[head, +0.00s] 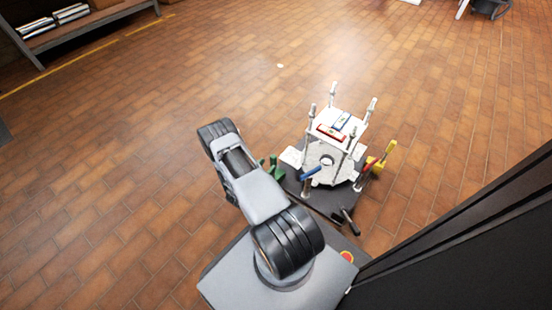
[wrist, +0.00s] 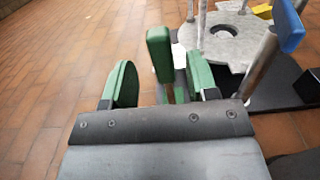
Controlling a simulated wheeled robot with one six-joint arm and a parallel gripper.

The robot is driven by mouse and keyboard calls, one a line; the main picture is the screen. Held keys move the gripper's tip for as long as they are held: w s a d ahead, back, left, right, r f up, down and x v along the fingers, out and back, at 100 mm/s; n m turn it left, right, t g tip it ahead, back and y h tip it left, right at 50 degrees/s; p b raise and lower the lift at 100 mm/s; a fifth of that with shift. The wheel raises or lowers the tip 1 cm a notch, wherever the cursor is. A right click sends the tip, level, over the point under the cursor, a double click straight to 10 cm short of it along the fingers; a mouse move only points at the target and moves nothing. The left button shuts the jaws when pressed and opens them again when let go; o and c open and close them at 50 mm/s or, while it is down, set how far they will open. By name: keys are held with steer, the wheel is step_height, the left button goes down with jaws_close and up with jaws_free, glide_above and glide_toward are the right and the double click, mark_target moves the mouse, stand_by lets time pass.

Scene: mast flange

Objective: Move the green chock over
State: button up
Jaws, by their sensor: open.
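The green chock (head: 276,170) stands at the left side of the mast stand in the head view, partly hidden by my arm. In the wrist view its upright green part (wrist: 160,52) rises between the fingers; its lower part is mostly hidden behind my gripper. My gripper (wrist: 157,74) is open, with one green-padded finger on each side of that upright. A clear gap shows on the left and a narrower one on the right. I cannot tell how far down the fingers reach. The grey flange plate (head: 330,174) with a round hole lies right of the chock.
Several metal posts (head: 312,112) rise around the flange, and a white top (head: 348,130) carries a red and a blue piece. A blue-ended post (wrist: 290,27) stands close right of my gripper. Tiled floor to the left is clear.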

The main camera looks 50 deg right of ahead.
mark_target(276, 156)
steer(key=d, duration=0.2)
steer(key=d+b, duration=0.1)
steer(key=d, duration=0.4)
steer(key=shift+w+b, duration=0.3)
steer(key=shift+b, duration=0.1)
steer(key=shift+c, duration=0.2)
jaws_close()
